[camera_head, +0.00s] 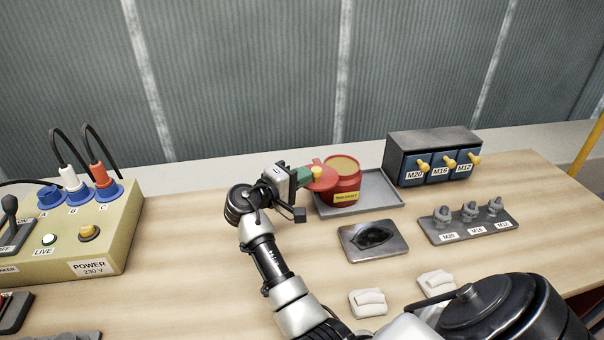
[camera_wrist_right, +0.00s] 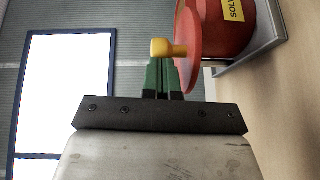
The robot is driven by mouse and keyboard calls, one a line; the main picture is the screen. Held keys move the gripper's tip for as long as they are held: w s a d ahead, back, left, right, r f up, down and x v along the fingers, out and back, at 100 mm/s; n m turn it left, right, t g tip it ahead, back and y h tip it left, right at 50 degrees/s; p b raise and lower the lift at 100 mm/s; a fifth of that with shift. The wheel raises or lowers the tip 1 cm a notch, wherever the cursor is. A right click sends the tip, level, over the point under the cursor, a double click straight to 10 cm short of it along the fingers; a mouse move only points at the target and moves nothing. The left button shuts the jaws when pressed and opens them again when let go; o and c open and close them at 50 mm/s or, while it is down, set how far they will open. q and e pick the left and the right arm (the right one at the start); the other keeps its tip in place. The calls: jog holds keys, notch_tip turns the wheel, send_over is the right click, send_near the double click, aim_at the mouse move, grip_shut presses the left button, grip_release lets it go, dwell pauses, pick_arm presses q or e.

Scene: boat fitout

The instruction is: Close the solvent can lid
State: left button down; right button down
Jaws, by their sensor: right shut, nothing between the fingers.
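The red solvent can (camera_head: 345,183) stands upright in a grey tray, its top open with a tan inside showing. Its red lid (camera_head: 322,181) stands open on the can's left side, tilted down. In the right wrist view the lid (camera_wrist_right: 187,48) is seen nearly edge-on, with a yellow knob (camera_wrist_right: 168,48) on its outer face. My right gripper (camera_head: 304,176) is shut and empty, its green fingers at the lid's outer side. In the wrist view the fingertips (camera_wrist_right: 163,68) are close by the knob; I cannot tell whether they touch. My left gripper is out of view.
The grey tray (camera_head: 385,195) holds the can. A drawer box (camera_head: 432,140) stands behind right, a cable-gland plate (camera_head: 468,222) right, and a dark-centred plate (camera_head: 372,252) in front. The power box (camera_head: 85,235) is at left. Bare table lies between it and my right arm.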

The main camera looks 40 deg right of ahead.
jog(key=s+d+n+t+y+p, duration=0.2)
jog(key=d+n+t+y+p, duration=0.2)
jog(key=d+n+t+p, duration=0.1)
jog(key=s+d+n+t+y+p, duration=0.2)
jog(key=d+n+t+y+p, duration=0.3)
jog(key=d+n+t, duration=0.2)
jog(key=shift+s+d+t, duration=0.35)
jog(key=shift+d+t, duration=0.8)
jog(key=shift+t, duration=0.25)
